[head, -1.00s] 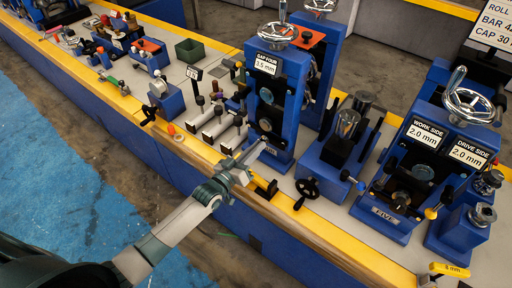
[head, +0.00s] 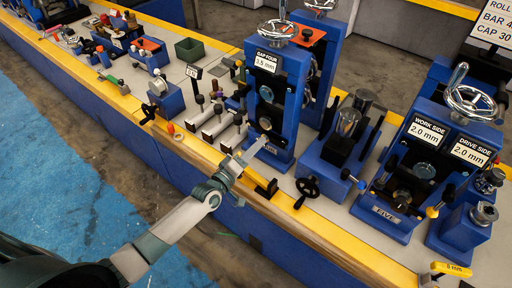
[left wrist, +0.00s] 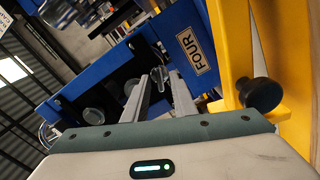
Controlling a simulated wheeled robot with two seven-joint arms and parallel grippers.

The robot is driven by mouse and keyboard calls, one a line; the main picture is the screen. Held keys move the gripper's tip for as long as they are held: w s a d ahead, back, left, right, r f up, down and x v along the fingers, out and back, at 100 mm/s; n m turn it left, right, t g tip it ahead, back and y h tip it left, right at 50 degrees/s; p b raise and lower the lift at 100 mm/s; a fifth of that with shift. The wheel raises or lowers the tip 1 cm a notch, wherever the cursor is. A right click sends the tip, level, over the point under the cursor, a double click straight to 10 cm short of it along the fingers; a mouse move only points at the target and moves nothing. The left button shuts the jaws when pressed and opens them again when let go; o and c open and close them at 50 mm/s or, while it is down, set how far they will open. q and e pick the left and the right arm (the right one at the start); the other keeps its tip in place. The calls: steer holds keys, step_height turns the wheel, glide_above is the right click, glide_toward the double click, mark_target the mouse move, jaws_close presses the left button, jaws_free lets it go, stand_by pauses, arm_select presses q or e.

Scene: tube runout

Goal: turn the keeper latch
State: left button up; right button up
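My left gripper (head: 258,146) reaches over the bench edge to the foot of the blue stand labelled GAP FOUR (head: 284,92). In the left wrist view its two slim grey fingers (left wrist: 160,88) are apart, pointing at the dark opening beside the FOUR plate (left wrist: 195,49). A small pale part (left wrist: 160,74) shows between the fingertips; I cannot tell whether they touch it. I cannot clearly make out which part is the keeper latch. A black knob (left wrist: 261,94) on a yellow part stands right of the fingers. My right gripper is out of view.
Stand FIVE (head: 397,212) is farther right.

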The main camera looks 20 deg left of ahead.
arm_select(q)
steer(key=shift+s, duration=0.1)
steer(key=shift+p+v, duration=0.3)
steer(key=shift+v, duration=0.6)
